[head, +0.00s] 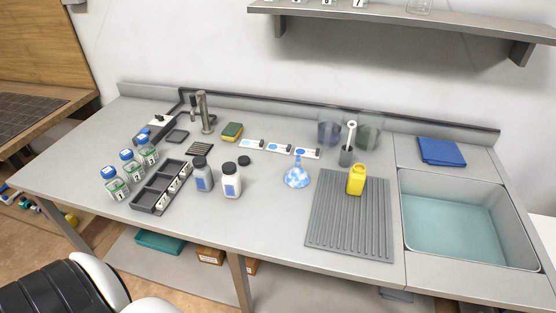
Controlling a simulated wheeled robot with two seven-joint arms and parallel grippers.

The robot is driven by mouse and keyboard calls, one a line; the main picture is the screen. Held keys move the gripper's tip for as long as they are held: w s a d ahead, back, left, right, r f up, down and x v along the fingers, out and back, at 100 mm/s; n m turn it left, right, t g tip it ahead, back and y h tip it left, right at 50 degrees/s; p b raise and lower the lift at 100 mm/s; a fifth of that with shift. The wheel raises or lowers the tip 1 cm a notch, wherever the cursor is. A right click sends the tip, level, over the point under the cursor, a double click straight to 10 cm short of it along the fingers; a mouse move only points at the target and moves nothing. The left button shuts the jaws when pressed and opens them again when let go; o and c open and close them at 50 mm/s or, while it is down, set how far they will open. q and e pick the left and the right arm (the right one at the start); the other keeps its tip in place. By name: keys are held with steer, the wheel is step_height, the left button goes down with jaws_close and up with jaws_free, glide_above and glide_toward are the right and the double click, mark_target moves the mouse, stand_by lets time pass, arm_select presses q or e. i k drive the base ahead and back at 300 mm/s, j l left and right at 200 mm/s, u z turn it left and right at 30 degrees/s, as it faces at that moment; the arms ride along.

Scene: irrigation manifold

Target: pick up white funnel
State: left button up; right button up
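A small funnel (297,176) stands on the grey counter, wide end down and narrow stem up. Its surface looks mottled white and light blue rather than plain white. It sits just left of the grey ribbed drying mat (340,235), apart from it, and nothing covers it. No other funnel is clear in the head view. Neither of my grippers is in view.
A yellow bottle (356,181) stands on the mat. A white jar (231,181) and a grey jar (203,176) stand left. The sink (468,225) is right. Counter in front of the funnel is clear.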

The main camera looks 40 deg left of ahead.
mark_target(297, 177)
steer(key=u, duration=0.95)
steer(key=z, duration=1.25)
steer(key=l+u, duration=0.1)
steer(key=u, duration=1.15)
